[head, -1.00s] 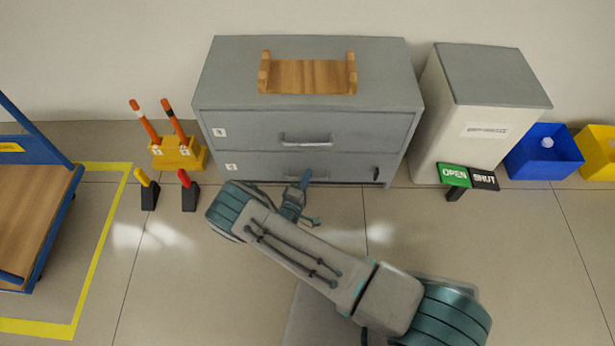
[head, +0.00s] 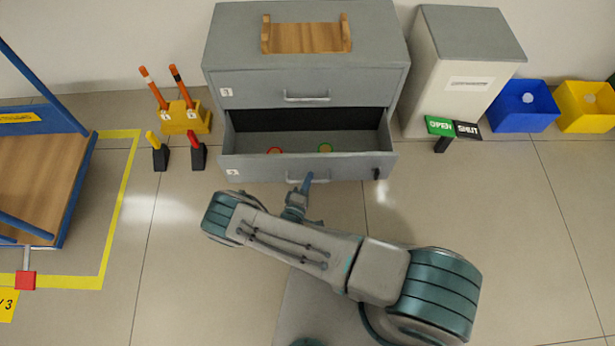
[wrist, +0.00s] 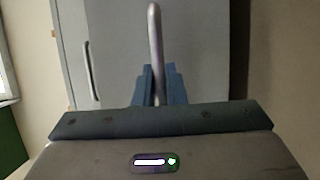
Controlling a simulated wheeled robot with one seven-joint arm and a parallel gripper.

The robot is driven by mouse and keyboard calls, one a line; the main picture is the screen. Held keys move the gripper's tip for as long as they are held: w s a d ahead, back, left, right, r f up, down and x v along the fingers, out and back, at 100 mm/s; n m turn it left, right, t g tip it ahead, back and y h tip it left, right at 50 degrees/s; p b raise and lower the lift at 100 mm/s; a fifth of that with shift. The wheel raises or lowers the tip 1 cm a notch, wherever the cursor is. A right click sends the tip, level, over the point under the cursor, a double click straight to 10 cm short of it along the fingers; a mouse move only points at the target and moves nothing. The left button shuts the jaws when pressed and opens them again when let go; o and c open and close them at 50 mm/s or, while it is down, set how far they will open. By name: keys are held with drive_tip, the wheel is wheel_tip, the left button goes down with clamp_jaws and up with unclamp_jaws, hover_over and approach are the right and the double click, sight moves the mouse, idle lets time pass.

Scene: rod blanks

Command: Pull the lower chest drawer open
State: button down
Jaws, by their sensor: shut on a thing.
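The grey chest (head: 240,35) stands against the wall. Its lower drawer (head: 245,168) is pulled out well toward me, and its open inside shows. The upper drawer (head: 262,97) is shut. My gripper (head: 308,184) is at the middle of the lower drawer's front, shut on its handle. In the wrist view the handle (wrist: 155,40) runs upright between the blue fingers (wrist: 157,88). A dark latch or knob (head: 377,173) is at the right of the drawer front.
A wooden cradle (head: 305,38) sits on the chest. A white cabinet (head: 450,80), an OPEN/SHUT sign (head: 440,126), and blue (head: 523,115) and yellow (head: 583,118) bins stand right. A yellow rod holder (head: 184,119) and two small black stands are left. Floor at right is clear.

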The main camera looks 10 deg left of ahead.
drive_tip(key=shift+s, duration=0.5)
drive_tip(key=c, duration=1.5)
unclamp_jaws()
drive_tip(key=shift+w+d, duration=0.1)
